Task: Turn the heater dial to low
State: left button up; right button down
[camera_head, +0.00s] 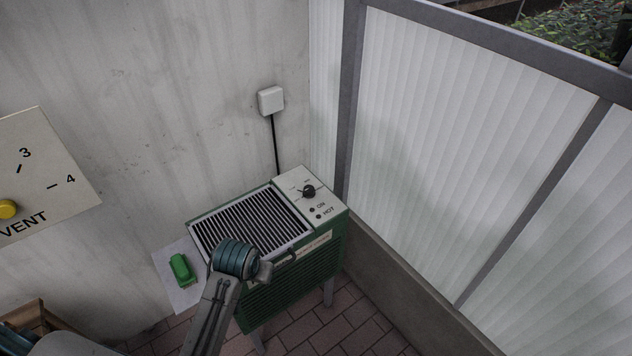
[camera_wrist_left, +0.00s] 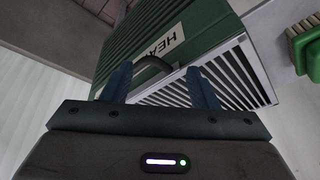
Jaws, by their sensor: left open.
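The heater (camera_head: 290,291) is a green box with a slatted grille on top. Its black dial (camera_head: 309,191) sits on the pale control panel (camera_head: 291,181), at the far right of the top; its small markings and setting are too small to read. My left arm reaches up from the bottom of the head view, its wrist over the near front edge of the grille. In the left wrist view my left gripper (camera_wrist_left: 158,71) is open and empty, its fingers in front of the heater's dark handle (camera_wrist_left: 153,64). The gripper is apart from the dial. My right gripper is not seen.
A green brush (camera_head: 182,270) lies on a pale surface left of the heater. A black cord runs from the heater up to a white wall box (camera_head: 270,100). A vent dial plate (camera_head: 45,180) is on the left wall. Translucent panels (camera_head: 450,120) stand close at right.

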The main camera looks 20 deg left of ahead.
pick_arm(q)
jog(key=shift+n+t, duration=0.3)
jog(key=shift+n, duration=0.1)
jog(key=w, duration=0.4)
jog(key=w+d+r, duration=0.1)
jog(key=w, duration=0.4)
jog(key=w+d+r, duration=0.1)
jog(key=w, duration=0.4)
jog(key=shift+r, duration=0.15)
send_near(309, 189)
jog(key=x, duration=0.8)
jog(key=shift+w+a+f+p, duration=0.1)
jog(key=shift+f+p, duration=0.1)
jog(key=shift+p, duration=0.2)
jog(key=shift+c, duration=0.2)
jog(key=c, duration=0.9)
